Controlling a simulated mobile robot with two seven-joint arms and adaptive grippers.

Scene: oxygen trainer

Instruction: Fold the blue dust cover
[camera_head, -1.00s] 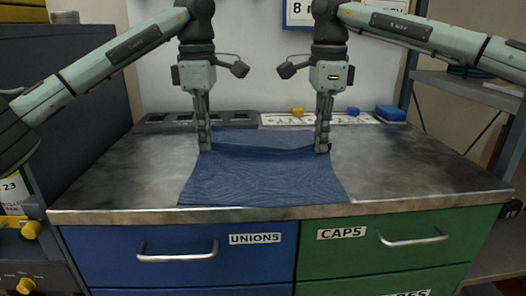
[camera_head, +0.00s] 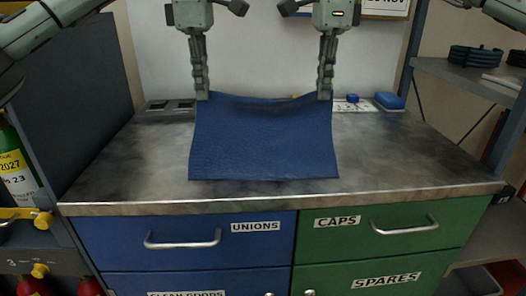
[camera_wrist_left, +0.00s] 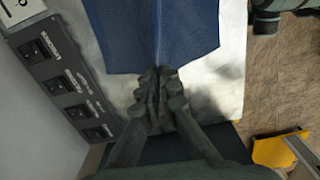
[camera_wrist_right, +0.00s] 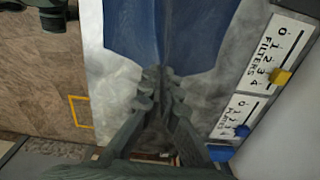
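The blue dust cover (camera_head: 264,140) hangs between my two grippers in the head view, its far edge lifted at both corners and its near edge low at the metal worktop (camera_head: 400,160). My left gripper (camera_head: 202,96) is shut on the left lifted corner. My right gripper (camera_head: 325,96) is shut on the right lifted corner. The left wrist view shows the cover (camera_wrist_left: 120,35) running out from the closed fingers (camera_wrist_left: 155,85). The right wrist view shows the cover (camera_wrist_right: 200,35) pinched likewise at the fingertips (camera_wrist_right: 155,80). The cloth hides the worktop behind it.
A dark switch panel (camera_wrist_left: 65,75) lies at the back left of the worktop. A white label strip with sliders (camera_wrist_right: 270,60) and a blue block (camera_head: 389,100) are at the back right. Blue and green drawers face the front. The worktop is clear on both sides.

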